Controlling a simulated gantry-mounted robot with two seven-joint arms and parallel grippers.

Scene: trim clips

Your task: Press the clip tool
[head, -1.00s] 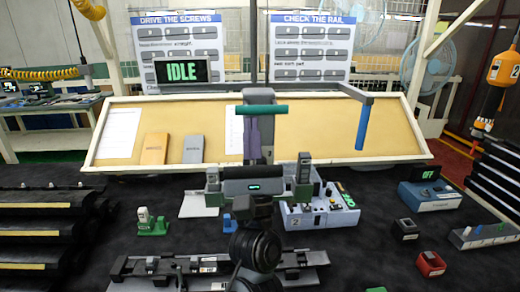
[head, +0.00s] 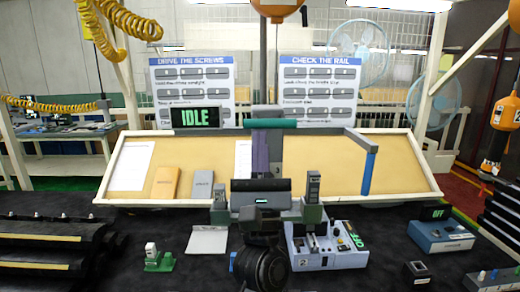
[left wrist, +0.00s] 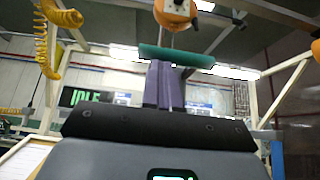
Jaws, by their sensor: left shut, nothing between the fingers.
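My left gripper (head: 265,133) stands upright in the middle of the head view, its purple fingers pointing up and closed together, with nothing between them. In the left wrist view the closed fingers (left wrist: 165,85) rise to a teal crossbar (left wrist: 178,56). The teal crossbar (head: 273,123) sits across the fingertips in the head view; whether it touches them I cannot tell. An orange hanging unit (head: 275,8) is above, cut by the top edge; it also shows in the left wrist view (left wrist: 175,14). I cannot tell which thing is the clip tool. My right gripper is not in view.
A sloped tan board (head: 320,168) stands behind, with a screen (head: 196,117) reading IDLE. A blue handle (head: 369,172) hangs from a grey bar at right. A control box (head: 330,252) is near my wrist; a blue box (head: 440,236) reading OFF is farther right.

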